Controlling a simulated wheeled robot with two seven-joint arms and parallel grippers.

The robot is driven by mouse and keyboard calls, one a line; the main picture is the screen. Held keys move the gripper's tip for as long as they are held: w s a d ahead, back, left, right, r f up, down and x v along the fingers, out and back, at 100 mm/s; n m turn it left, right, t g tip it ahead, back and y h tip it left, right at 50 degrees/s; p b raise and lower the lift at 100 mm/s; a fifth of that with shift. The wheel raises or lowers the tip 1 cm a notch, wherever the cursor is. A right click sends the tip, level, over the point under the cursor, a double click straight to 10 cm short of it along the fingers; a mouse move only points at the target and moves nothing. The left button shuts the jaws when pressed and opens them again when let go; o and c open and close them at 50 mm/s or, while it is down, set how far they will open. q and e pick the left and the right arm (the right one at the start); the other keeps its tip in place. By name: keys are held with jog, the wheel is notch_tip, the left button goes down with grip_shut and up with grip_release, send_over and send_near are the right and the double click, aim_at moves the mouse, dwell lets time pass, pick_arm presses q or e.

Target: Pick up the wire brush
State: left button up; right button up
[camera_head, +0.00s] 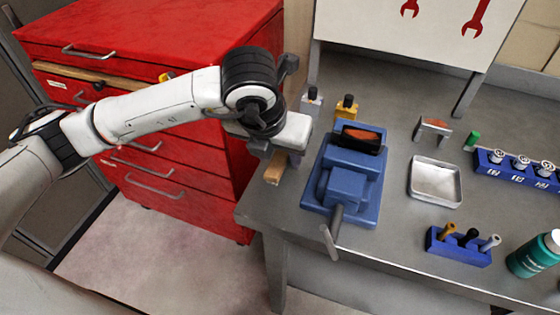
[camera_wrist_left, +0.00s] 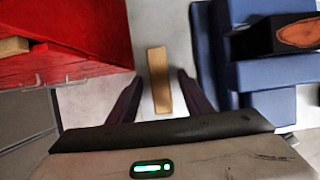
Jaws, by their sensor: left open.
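A narrow light-brown wooden bar (camera_head: 275,168), which looks like the wire brush, lies at the left edge of the grey workbench, left of the blue vise. Its bristles are not visible. My left gripper (camera_head: 284,152) is above it, pointing down, and hides part of it. In the left wrist view the wooden bar (camera_wrist_left: 158,77) shows lengthwise between the two dark fingers, which stand apart on either side of it. The gripper is open and does not visibly grip the bar. My right gripper is not in view.
The blue vise (camera_head: 343,187) stands close to the right of the gripper. A red drawer cabinet (camera_head: 215,150) is left of the bench. A metal tray (camera_head: 436,182), a blue tool holder (camera_head: 458,249) and a teal can (camera_head: 533,256) stand further right.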

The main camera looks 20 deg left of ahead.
pick_arm(q)
jog(key=shift+f, duration=0.15)
dwell(0.4)
grip_shut()
